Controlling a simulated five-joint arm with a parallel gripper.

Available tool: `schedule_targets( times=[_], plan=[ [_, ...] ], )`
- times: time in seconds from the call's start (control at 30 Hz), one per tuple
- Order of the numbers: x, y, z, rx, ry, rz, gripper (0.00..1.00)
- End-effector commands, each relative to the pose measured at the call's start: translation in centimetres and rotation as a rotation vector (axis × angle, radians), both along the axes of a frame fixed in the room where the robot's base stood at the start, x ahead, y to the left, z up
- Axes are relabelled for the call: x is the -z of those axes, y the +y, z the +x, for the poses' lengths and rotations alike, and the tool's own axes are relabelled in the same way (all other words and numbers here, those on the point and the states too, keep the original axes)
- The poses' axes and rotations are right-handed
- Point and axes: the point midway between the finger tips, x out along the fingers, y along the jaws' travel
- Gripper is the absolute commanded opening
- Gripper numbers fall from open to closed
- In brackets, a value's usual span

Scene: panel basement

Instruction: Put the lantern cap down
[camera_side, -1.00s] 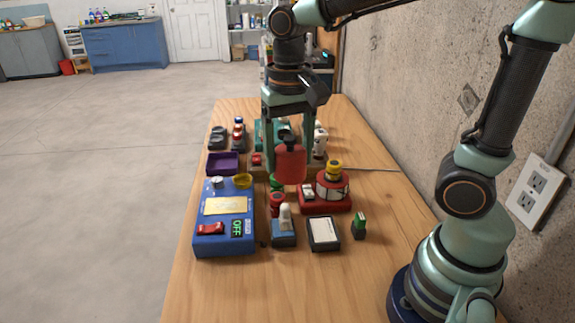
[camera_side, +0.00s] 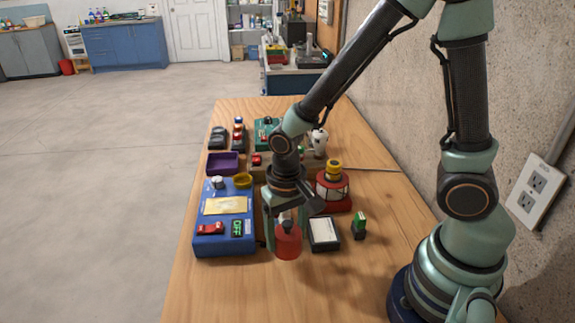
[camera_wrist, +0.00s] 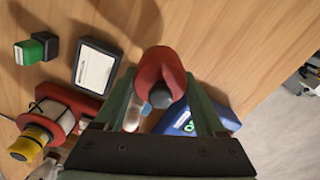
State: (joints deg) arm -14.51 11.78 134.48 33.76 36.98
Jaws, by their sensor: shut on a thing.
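The lantern cap (camera_side: 287,246) is red with a dark knob on top. My gripper (camera_side: 285,232) is shut on it near the knob, pointing down. In the wrist view the cap (camera_wrist: 165,65) hangs between the fingers of my gripper (camera_wrist: 160,100). The cap is in front of the row of small devices, over the near part of the table. Whether its underside touches the wood, I cannot tell. The red lantern (camera_side: 332,188) with a yellow top stands behind and right of the cap; it also shows at the lower left of the wrist view (camera_wrist: 50,118).
A blue panel box (camera_side: 225,245) lies just left of the cap. A dark-framed white pad (camera_side: 323,233) is close on the right, with a green-and-black block (camera_side: 359,226) beyond it. Bare wooden table (camera_side: 270,295) lies in front.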

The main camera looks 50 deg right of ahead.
Motion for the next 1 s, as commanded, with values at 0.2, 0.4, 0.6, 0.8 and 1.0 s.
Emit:
schedule_targets(
  times=[0.2, 0.4, 0.6, 0.8, 1.0],
  plan=[
    [1.4, 0.0, -0.1, 0.000, 0.004, -0.001, 0.19],
    [3.7, 0.0, -0.1, 0.000, 0.004, -0.001, 0.19],
    [4.4, 0.0, 0.0, 0.000, -0.001, 0.000, 0.19],
    [4.4, 0.0, 0.0, 0.000, -0.001, 0.000, 0.19],
    [4.6, 0.0, 0.0, 0.000, -0.001, 0.001, 1.00]
  ],
)
